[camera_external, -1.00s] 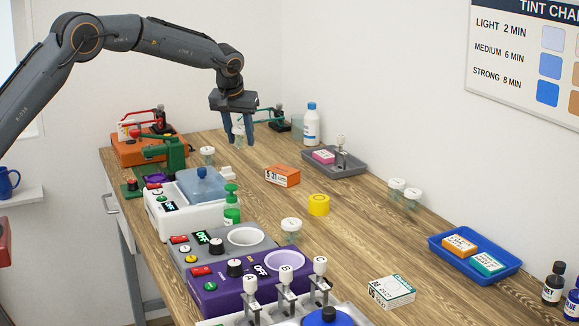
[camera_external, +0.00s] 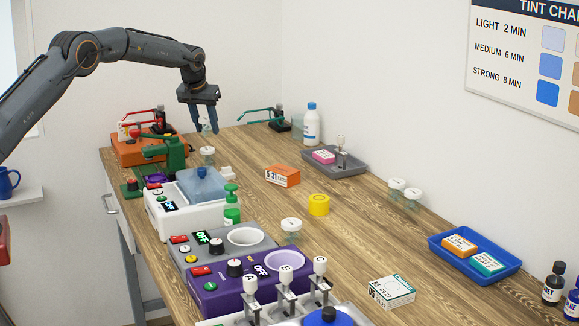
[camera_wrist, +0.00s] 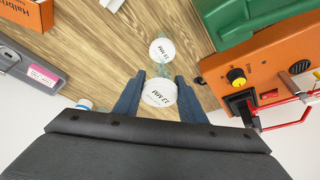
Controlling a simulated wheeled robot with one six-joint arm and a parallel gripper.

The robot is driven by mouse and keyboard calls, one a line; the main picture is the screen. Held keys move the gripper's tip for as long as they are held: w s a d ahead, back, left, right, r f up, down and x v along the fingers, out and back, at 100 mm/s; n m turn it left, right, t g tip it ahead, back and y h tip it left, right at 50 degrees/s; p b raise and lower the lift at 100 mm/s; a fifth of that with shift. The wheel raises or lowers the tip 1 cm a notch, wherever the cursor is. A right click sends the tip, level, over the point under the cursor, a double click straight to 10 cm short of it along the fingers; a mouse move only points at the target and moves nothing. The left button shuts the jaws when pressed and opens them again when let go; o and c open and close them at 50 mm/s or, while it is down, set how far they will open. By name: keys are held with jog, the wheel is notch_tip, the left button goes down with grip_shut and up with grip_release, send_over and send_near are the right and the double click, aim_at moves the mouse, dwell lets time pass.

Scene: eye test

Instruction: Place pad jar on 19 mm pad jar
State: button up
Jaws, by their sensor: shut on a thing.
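My gripper (camera_external: 206,124) is shut on a clear pad jar with a white lid (camera_wrist: 157,94). It holds the jar upright above the far end of the bench. A second clear jar with a white lid (camera_external: 207,154) stands on the bench below and slightly nearer the camera. In the wrist view this standing jar (camera_wrist: 162,50) shows just beyond the held jar. The two look apart. Both lids carry dark print that appears upside down and is small. The gap in height between the jars is hard to judge.
A green press (camera_external: 172,150) and an orange machine (camera_wrist: 245,70) stand close to the left of the jars in the external view. Bare wood lies between.

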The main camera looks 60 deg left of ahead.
aim_at(206, 135)
jog(key=shift+f+p, duration=0.6)
jog(key=shift+f, duration=1.45)
jog(key=shift+f, duration=0.2)
jog(key=o, duration=1.1)
jog(key=shift+c, duration=0.2)
jog(key=shift+r, duration=0.5)
jog(key=b+v, duration=0.2)
jog(key=v, duration=0.9)
jog(key=shift+s+d+r+b, duration=0.15)
jog(key=shift+s+b, duration=0.05)
jog(key=shift+b, duration=0.2)
